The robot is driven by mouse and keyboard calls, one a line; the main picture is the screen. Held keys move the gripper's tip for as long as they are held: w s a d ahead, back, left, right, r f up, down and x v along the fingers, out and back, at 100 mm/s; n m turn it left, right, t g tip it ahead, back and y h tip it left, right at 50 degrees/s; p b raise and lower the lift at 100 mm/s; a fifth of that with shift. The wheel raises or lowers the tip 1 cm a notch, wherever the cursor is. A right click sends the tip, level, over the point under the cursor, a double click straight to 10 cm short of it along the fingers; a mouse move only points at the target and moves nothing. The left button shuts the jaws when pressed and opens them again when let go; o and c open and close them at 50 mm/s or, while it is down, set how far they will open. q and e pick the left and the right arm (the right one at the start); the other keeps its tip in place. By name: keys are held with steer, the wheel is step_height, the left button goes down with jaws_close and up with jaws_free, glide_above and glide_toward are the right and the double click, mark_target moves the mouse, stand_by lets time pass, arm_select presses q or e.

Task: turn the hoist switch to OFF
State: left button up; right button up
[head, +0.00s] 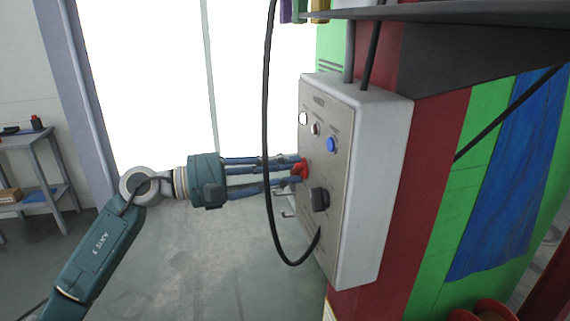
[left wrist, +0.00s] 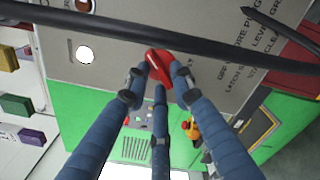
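A red switch knob (head: 301,169) sits on the face of a grey control box (head: 385,150), in the middle of the head view. Its label is too small to read. My left gripper (head: 296,168) reaches it from the left. In the left wrist view, the red knob (left wrist: 158,60) stands tilted between the tips of my blue fingers (left wrist: 163,72), which close in on it from both sides and appear to touch it. A third finger comes up below it. My right gripper is not in view.
A black cable (head: 267,130) hangs in front of my left fingers in the head view. A dark shelf (head: 450,12) juts out above the box.

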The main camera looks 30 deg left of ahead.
arm_select(q)
steer(key=shift+c, duration=0.5)
jaws_close()
